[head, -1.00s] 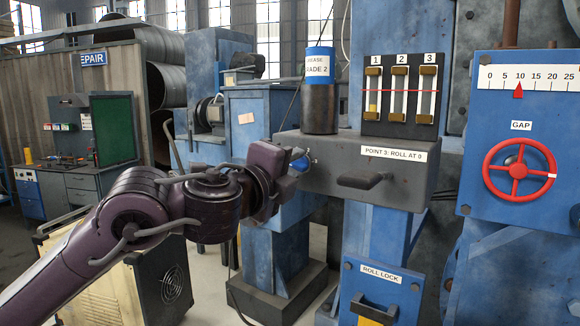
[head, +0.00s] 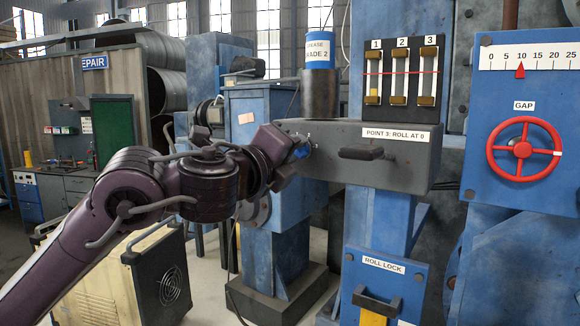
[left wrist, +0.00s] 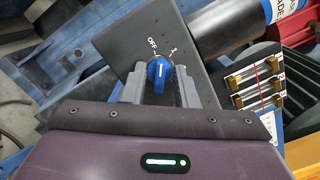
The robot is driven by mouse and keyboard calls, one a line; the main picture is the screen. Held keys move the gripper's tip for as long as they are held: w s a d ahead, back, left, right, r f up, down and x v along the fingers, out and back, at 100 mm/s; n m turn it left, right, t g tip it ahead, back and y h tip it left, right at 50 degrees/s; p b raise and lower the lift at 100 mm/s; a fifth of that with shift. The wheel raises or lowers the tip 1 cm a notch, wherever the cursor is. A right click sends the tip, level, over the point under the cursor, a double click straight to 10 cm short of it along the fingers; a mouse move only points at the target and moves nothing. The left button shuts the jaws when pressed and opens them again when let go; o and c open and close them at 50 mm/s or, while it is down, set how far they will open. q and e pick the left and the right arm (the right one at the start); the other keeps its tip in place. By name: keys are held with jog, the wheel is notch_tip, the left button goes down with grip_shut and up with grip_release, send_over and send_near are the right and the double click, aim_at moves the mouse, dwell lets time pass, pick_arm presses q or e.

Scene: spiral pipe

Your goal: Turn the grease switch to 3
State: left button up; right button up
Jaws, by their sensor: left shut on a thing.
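The grease switch is a blue knob (left wrist: 160,75) with a white pointer line on a dark box face. In the left wrist view it sits between the two fingers of my left gripper (left wrist: 160,86), which is shut on it. The pointer line runs toward the top of that picture, between the marks OFF and 1. The other marks cannot be made out. My right gripper is out of view.
A dark handle (head: 370,153) juts from the box front. A blue panel with a red handwheel (head: 523,149) is at right; the roll lock panel (head: 381,290) is below.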

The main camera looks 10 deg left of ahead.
pick_arm(q)
jog(key=shift+d+f+m+g+h+b, duration=0.1)
jog(key=shift+m+g+h+b, duration=0.7)
jog(key=shift+m, duration=3.95)
jog(key=shift+a+m+t+h+b, duration=0.2)
jog(key=shift+m+b, duration=1.3)
jog(key=shift+m, duration=3.2)
jog(key=shift+d+f+m+g+h+b, duration=0.15)
jog(key=shift+m+g+h+b, duration=0.7)
jog(key=shift+m, duration=3.9)
jog(key=shift+r+t+y+b, duration=0.1)
jog(key=shift+t+y+b, duration=0.2)
jog(key=shift+t, duration=0.15)
jog(key=o, duration=0.6)
jog(key=shift+o, duration=0.2)
